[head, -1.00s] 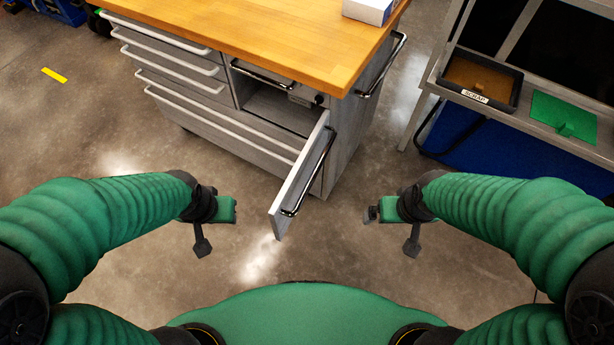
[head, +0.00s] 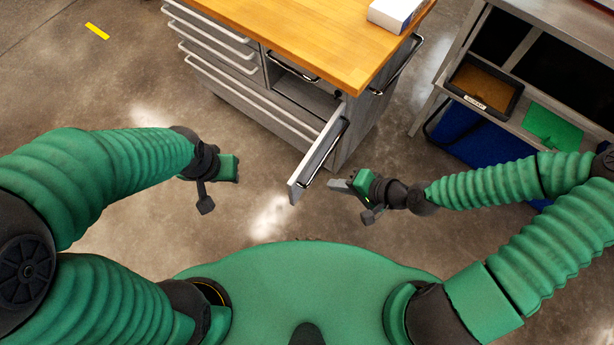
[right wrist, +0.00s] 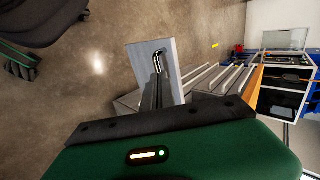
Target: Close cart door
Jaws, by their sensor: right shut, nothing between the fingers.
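The grey cart (head: 345,145) has a wooden top and stands ahead of me. Its door (head: 313,160) is swung open toward me, showing the dark compartment (head: 300,92) behind it. A metal bar handle (head: 330,150) runs along the door's right face. My right gripper (head: 335,185) is shut and empty, just right of the door's near end, with a small gap seeming to remain. In the right wrist view the door (right wrist: 145,62) and its handle show beyond the gripper. My left gripper (head: 236,168) is left of the door, apart from it; its fingers are too unclear to judge.
Several drawers with pale handles (head: 235,58) fill the cart's left side. A white box (head: 393,14) lies on the wooden top. At right a metal bench holds a black tray (head: 484,84) and a green sheet (head: 553,126). The floor around the door is clear.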

